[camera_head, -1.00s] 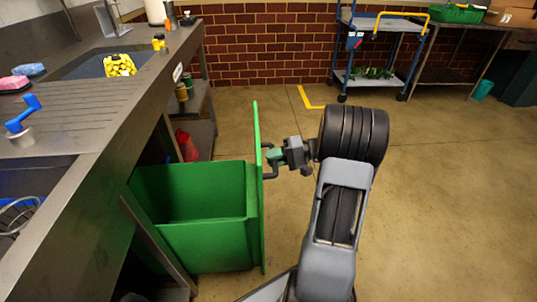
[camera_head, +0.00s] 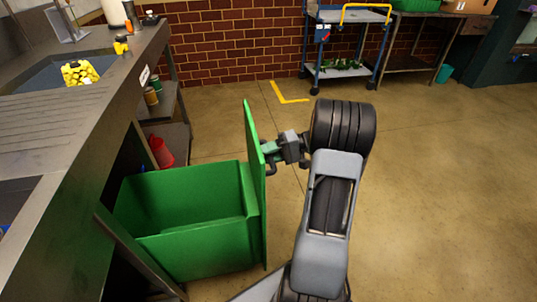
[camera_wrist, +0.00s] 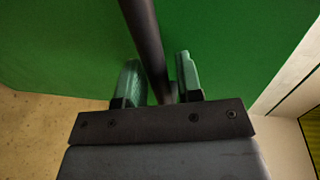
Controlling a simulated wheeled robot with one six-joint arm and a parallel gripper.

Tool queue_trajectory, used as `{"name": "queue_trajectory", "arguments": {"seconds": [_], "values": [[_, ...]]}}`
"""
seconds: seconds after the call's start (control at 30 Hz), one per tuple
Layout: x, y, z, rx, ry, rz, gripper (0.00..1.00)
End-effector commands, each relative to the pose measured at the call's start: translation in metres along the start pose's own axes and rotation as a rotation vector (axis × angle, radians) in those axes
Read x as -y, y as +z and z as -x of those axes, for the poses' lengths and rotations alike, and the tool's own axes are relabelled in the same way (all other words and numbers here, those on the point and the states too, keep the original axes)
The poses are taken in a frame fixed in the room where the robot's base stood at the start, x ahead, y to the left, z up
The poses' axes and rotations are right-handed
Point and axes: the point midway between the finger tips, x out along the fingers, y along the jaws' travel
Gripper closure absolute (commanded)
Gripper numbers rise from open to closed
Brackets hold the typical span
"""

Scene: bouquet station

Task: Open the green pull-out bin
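The green pull-out bin (camera_head: 190,245) stands well out from under the counter, its open top showing an empty-looking inside. Its tall front panel (camera_head: 254,180) faces right and carries a dark bar handle (camera_wrist: 142,22). My gripper (camera_head: 271,149) is at the outer side of this panel, at the handle. In the wrist view my gripper (camera_wrist: 158,72) has one green finger on each side of the bar, and it looks shut on it. The bin's back end is partly hidden by the counter leg.
The steel counter (camera_head: 75,130) runs along the left, with a sink holding yellow items (camera_head: 80,73). A red object (camera_head: 161,152) is on the low shelf behind the bin. A blue cart (camera_head: 345,45) stands by the brick wall. The floor on the right is clear.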

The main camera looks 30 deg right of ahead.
Motion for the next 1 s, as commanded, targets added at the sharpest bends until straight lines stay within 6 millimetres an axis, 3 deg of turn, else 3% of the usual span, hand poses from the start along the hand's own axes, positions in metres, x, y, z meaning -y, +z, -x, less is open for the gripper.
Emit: {"name": "queue_trajectory", "arguments": {"seconds": [0.1, 0.47, 1.0], "values": [[0.000, 0.001, -0.001, 0.003, -0.001, -0.002, 0.56], [0.000, 0.001, 0.009, 0.004, 0.000, -0.005, 0.56], [0.001, 0.000, 0.110, 0.003, -0.001, -0.005, 0.56]]}}
